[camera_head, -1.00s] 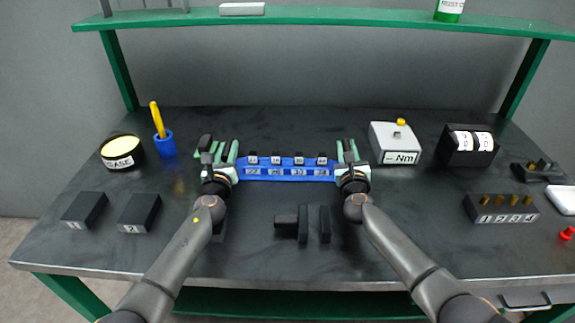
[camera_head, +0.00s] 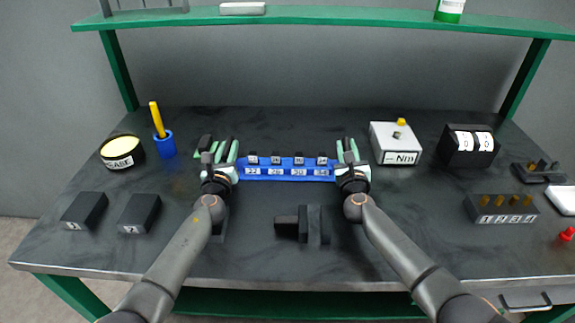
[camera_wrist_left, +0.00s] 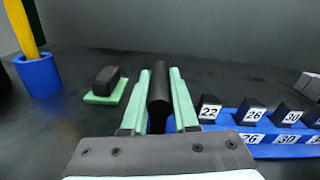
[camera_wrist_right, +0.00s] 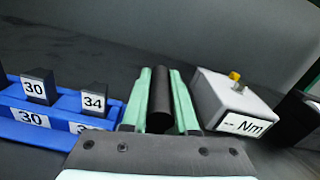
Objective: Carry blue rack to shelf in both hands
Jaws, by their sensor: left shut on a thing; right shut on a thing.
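The blue rack (camera_head: 288,174) lies between my two grippers in the head view, low over or on the workbench; I cannot tell which. It holds a row of black numbered blocks, with labels such as 22, 26, 30 and 34. My left gripper (camera_head: 222,160) is shut on a dark round handle at the rack's left end, also seen in the left wrist view (camera_wrist_left: 160,90). My right gripper (camera_head: 350,160) is shut on the matching handle at the right end, also seen in the right wrist view (camera_wrist_right: 161,90). The green shelf (camera_head: 320,15) runs above the back of the bench.
The shelf bears a pale box (camera_head: 242,9), a grey wire rack (camera_head: 145,8) and a green bottle (camera_head: 449,9). A grey Nm box (camera_head: 395,145) stands close right of my right gripper. A blue cup (camera_head: 163,145) and a grease tin (camera_head: 122,152) stand left. Black blocks (camera_head: 302,224) lie in front.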

